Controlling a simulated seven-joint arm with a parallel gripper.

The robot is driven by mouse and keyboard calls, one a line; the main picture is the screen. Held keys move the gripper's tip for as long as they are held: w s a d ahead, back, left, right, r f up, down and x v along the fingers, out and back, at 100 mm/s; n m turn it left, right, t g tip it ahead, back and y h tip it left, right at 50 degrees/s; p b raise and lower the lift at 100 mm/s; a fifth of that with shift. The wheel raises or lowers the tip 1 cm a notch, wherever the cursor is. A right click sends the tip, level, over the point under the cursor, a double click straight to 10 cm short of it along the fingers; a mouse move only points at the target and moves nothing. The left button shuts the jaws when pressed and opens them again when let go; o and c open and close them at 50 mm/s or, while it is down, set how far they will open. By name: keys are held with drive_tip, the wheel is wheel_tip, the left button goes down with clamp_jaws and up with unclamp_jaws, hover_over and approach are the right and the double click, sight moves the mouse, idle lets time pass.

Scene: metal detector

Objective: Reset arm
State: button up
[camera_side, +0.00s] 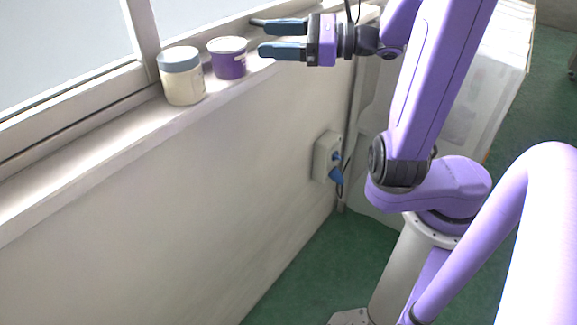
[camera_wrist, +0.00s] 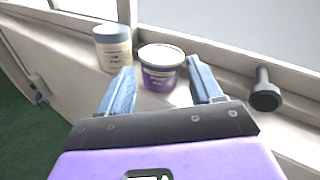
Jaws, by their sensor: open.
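My gripper (camera_side: 268,38) is open and empty, held level above the window sill at the top of the side view. Its two blue-grey fingers point left, toward a purple tub (camera_side: 229,60) with a white lid. In the wrist view my gripper (camera_wrist: 164,82) has its fingers apart, and the purple tub (camera_wrist: 161,68) shows between and beyond the tips. I cannot tell whether the fingertips are level with the tub or above it.
A cream jar (camera_side: 182,77) with a grey-blue lid stands on the sill (camera_side: 60,185), left of the tub. The wrist view shows a dark knob-like handle (camera_wrist: 264,92) right of my fingers, by the window frame.

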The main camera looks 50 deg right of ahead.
drive_tip(key=s+a+f+n+g+y, duration=0.25)
drive_tip(key=a+f+n+g, duration=0.2)
drive_tip(key=n+g, duration=0.3)
drive_tip(key=s+a+f+n+g+y, duration=0.1)
drive_tip(key=s+a+f+n+g, duration=0.25)
drive_tip(key=a+n+g, duration=0.35)
drive_tip(key=s+d+f+n+h, duration=0.4)
drive_tip(key=s+d+n+h, duration=0.1)
drive_tip(key=n, duration=0.7)
drive_tip(key=s+d+f+n+h, duration=0.4)
drive_tip(key=s+n+h, duration=0.3)
drive_tip(key=n, duration=0.6)
drive_tip(key=s+d, duration=0.1)
drive_tip(key=s, duration=0.1)
drive_tip(key=shift+s+d+g, duration=0.3)
drive_tip(key=shift+s+g, duration=0.05)
drive_tip(key=shift+f, duration=0.1)
idle(0.7)
